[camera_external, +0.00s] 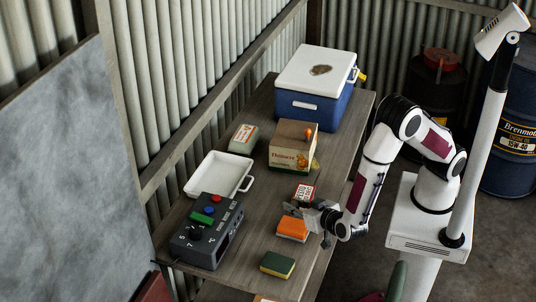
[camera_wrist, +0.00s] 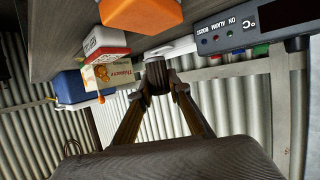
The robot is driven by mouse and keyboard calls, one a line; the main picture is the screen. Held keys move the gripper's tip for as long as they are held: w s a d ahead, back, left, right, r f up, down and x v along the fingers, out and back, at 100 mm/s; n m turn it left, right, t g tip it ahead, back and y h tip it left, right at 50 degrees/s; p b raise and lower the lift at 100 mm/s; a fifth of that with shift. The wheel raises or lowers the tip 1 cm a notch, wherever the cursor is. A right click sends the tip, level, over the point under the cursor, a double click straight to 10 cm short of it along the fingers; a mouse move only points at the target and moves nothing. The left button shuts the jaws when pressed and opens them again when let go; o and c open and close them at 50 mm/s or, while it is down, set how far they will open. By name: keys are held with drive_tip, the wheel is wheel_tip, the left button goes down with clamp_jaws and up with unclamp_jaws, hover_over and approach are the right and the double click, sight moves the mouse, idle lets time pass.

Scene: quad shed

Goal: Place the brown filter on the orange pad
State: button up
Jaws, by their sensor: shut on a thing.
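My gripper (camera_external: 308,217) is over the table's right side, close to the orange pad (camera_external: 291,229) and partly overlapping it in the external view. In the wrist view, my gripper (camera_wrist: 158,84) has its fingertips shut on a small dark brown, ribbed piece, the brown filter (camera_wrist: 157,75). The orange pad also shows at the top edge of the wrist view (camera_wrist: 140,12), apart from the filter in that picture. In the external view I cannot make out the filter clearly. The height of the filter over the pad is hard to tell.
A red-and-white box (camera_external: 304,192) stands just behind the pad. A grey control box (camera_external: 207,240) is to its left, and a green-and-yellow sponge (camera_external: 278,264) is in front. A white tray (camera_external: 218,175), a carton (camera_external: 292,146) and a blue cooler (camera_external: 306,108) stand farther back.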

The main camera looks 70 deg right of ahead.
drive_tip(key=shift+f, duration=0.1)
idle(0.3)
drive_tip(key=shift+f, duration=2)
drive_tip(key=shift+f, duration=0.1)
drive_tip(key=o, duration=0.8)
drive_tip(key=shift+o, duration=0.2)
drive_tip(key=shift+r, duration=0.2)
drive_tip(key=v, duration=1.2)
drive_tip(key=shift+f, duration=0.1)
